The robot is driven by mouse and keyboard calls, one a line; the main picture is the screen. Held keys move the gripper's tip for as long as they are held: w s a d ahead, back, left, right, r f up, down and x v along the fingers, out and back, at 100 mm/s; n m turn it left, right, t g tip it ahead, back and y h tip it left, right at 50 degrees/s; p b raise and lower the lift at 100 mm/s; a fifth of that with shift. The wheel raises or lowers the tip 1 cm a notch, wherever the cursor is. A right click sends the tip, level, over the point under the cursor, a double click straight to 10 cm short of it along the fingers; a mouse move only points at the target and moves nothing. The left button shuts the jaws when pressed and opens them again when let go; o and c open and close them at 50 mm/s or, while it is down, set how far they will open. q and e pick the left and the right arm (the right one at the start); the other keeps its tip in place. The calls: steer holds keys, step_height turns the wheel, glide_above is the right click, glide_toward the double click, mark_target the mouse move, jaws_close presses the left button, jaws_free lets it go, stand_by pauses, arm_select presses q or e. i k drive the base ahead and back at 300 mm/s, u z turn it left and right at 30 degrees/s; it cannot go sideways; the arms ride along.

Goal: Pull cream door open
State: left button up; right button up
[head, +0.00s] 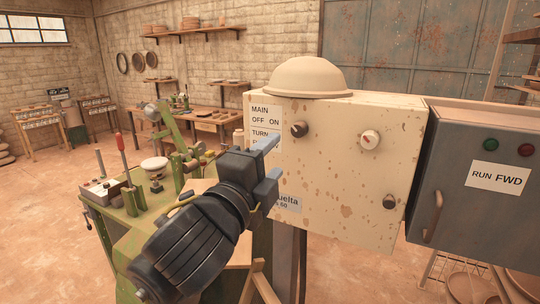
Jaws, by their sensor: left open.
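The cream door (335,180) is the chipped front of a cream box at the centre right, and it looks shut. It carries a dark knob (298,129) at upper left, a pale round knob with a red mark (370,140) at upper right, and a dark knob (389,202) at lower right. My left gripper (272,160) is open and empty, in front of the door's left part. Its fingers point right and partly hide the labels there. Whether they touch the door cannot be told. My right gripper is not in view.
A cream dome (298,76) sits on top of the box. A grey cabinet (475,185) with a handle (433,216) adjoins it at right. A green bench (125,225) with tools stands at left. Open floor (45,220) lies farther left.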

mark_target(332, 186)
steer(key=k, duration=1.5)
